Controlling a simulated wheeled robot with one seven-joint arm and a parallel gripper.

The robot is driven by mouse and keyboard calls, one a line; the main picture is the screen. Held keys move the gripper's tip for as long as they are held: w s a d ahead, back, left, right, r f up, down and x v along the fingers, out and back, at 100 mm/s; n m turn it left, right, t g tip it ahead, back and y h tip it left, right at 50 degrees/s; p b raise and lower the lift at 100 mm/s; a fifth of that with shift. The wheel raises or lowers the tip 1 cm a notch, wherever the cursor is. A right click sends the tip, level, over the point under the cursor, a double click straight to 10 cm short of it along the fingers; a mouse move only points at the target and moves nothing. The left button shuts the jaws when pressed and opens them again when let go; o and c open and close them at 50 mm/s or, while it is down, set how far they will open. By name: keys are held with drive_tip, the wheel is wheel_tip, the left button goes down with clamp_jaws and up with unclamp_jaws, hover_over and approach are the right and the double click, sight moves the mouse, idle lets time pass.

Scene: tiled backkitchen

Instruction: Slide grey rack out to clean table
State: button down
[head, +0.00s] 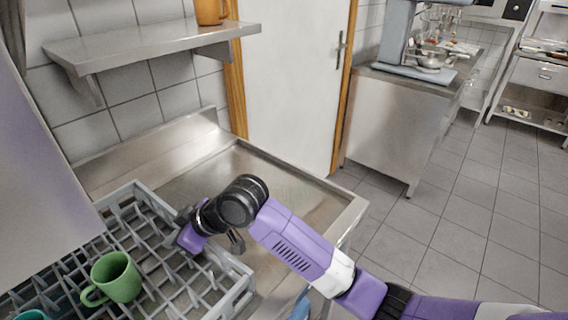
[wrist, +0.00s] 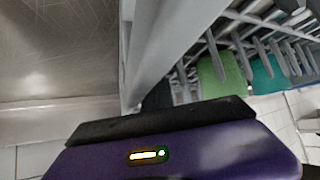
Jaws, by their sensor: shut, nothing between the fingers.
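The grey rack (head: 236,296) is a gridded tray at the lower left of the head view, partly hidden by a large pale panel. Its right part rests over the steel table (head: 295,195), whose far right end is bare. A green mug (head: 118,278) stands in the rack, with a teal item (head: 33,315) at the bottom edge. My gripper (head: 188,238) is shut and empty at the rack's right part; exact contact is unclear. In the wrist view the rack wall (wrist: 165,45) is very close to my gripper (wrist: 160,122), with the green mug (wrist: 218,75) beyond.
The pale panel (head: 40,170) stands over the rack at left. A wall shelf (head: 150,48) with an orange-brown pot (head: 211,12) hangs above. A door (head: 295,80) is behind the table. A counter with a blue-grey mixer (head: 400,62) stands farther right; the floor between is open.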

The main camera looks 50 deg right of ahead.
drive_tip(key=d+b, duration=0.4)
drive_tip(key=d, duration=1.9)
drive_tip(key=shift+d, duration=0.25)
drive_tip(key=d+b, duration=0.3)
drive_tip(key=d, duration=0.8)
drive_tip(key=shift+d+f+b, duration=0.1)
drive_tip(key=shift+d+b, duration=0.15)
drive_tip(key=shift+b, duration=0.15)
drive_tip(key=shift+a+p, duration=0.55)
drive_tip(key=shift+a, duration=0.25)
wheel_tip(320, 180, up, 8)
drive_tip(key=p, duration=0.5)
